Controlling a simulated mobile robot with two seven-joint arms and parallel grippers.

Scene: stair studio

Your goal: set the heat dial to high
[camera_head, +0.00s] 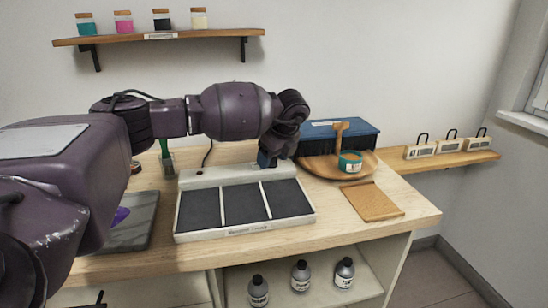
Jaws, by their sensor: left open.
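A pale unit (184,228) with three dark panels sits on the wooden bench; its raised back strip (225,174) runs along the far side. It may be the heated device. I cannot make out a heat dial; one could be hidden behind my gripper. My left arm comes in from the left, and my left gripper (266,161) points down at the right part of the back strip. Its fingertips are small and dark here, and I cannot tell whether they touch the strip. My right gripper is not in view.
A blue box (350,133) and a round wooden tray (318,168) with a teal tub (350,162) stand right of the unit. A brown board (371,201) lies in front. A shelf (160,38) with jars hangs above. Bottles (300,276) stand below the benchtop.

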